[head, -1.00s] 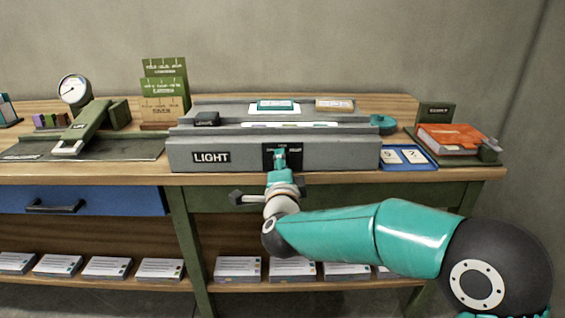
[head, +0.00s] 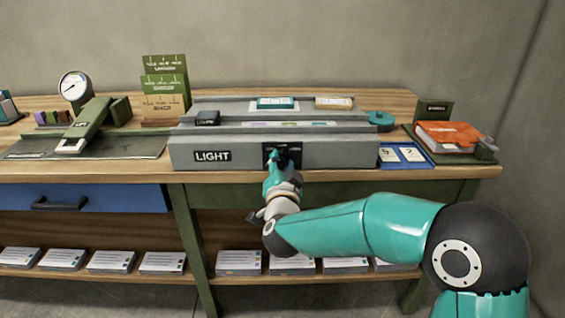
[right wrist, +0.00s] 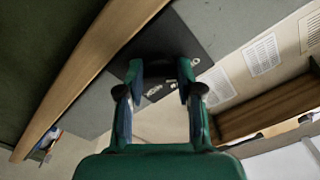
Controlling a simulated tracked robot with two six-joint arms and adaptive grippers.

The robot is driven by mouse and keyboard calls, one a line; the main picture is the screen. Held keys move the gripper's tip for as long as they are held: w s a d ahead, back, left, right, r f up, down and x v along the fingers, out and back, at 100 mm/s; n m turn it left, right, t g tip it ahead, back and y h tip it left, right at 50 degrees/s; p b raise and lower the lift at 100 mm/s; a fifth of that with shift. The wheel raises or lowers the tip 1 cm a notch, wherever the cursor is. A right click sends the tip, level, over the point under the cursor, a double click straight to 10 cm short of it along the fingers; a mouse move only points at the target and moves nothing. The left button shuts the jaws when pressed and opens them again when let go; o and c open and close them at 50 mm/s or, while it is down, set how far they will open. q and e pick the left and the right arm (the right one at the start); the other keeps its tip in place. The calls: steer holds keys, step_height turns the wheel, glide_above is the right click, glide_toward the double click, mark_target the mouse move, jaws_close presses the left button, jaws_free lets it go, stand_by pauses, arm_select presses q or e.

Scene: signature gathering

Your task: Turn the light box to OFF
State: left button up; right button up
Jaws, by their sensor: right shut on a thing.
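The grey light box (head: 335,154) with a "LIGHT" label (head: 212,156) stands at the front of the bench. A black switch plate (head: 269,150) is on its front face, and it also shows in the right wrist view (right wrist: 165,35). My right gripper (head: 282,157) is at this plate, shut on the switch knob, which its fingers mostly hide. In the right wrist view my two fingers (right wrist: 160,85) reach to the plate, with small white marks between them. I cannot read the knob's setting. The strip (head: 290,124) on the box looks dim. My left gripper is not in view.
A blue tray with two cards (head: 422,164) and an orange-topped book (head: 448,136) stand to the right. A blue drawer (head: 120,199) is below.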

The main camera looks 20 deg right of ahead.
steer(key=shift+a+f, duration=0.15)
steer(key=shift+f, duration=0.3)
steer(key=o, duration=1)
steer(key=shift+o, duration=0.8)
steer(key=shift+r, duration=0.2)
steer(key=v, duration=1.2)
